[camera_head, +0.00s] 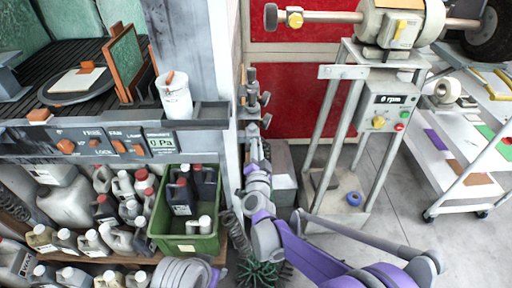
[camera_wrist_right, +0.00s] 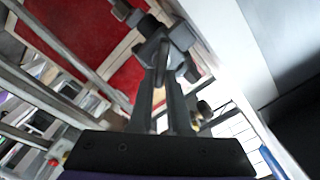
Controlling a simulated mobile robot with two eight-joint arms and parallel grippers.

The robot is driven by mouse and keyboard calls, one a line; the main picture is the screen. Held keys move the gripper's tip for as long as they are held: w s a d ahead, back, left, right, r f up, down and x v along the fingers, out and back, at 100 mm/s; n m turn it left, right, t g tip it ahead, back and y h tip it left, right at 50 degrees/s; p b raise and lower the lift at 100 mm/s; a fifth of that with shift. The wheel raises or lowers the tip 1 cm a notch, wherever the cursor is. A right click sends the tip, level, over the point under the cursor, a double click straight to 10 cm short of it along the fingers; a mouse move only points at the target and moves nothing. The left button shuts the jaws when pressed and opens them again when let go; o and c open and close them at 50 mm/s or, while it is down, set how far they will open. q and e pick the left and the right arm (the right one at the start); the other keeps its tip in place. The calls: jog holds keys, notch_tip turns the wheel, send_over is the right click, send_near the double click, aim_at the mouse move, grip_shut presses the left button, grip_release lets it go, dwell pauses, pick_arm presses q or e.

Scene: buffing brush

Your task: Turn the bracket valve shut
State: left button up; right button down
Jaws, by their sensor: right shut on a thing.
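The bracket valve (camera_head: 252,100) is a dark grey fitting with several knob-like parts, mounted on the side of the white-grey post. In the right wrist view the dark valve body and handle (camera_wrist_right: 178,36) fill the top middle. My right gripper (camera_head: 253,137) reaches up to it from below. In the wrist view its two dark fingers (camera_wrist_right: 166,72) close on the valve's handle. The fingers hide part of the handle, and I cannot tell its exact turn angle. My left gripper is not in view; only a grey and purple part of my left arm shows at the bottom.
A machine stand (camera_head: 345,130) with a 0 rpm display is right of the valve. Left is a panel (camera_head: 105,143) reading 0 Pa, above shelves of bottles and a green crate (camera_head: 187,243). A white trolley (camera_head: 470,150) stands far right. Some grey floor is clear between stand and trolley.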

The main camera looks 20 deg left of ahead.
jog(key=shift+f+m, duration=0.2)
jog(key=shift+m, duration=1.15)
jog(key=shift+f+m, duration=0.25)
jog(key=shift+m, duration=1.15)
jog(key=shift+f+m, duration=0.2)
jog(key=shift+m, duration=1.15)
jog(key=shift+a, duration=0.1)
jog(key=c, duration=1.1)
grip_release()
jog(key=shift+o, duration=1)
jog(key=shift+a, duration=0.15)
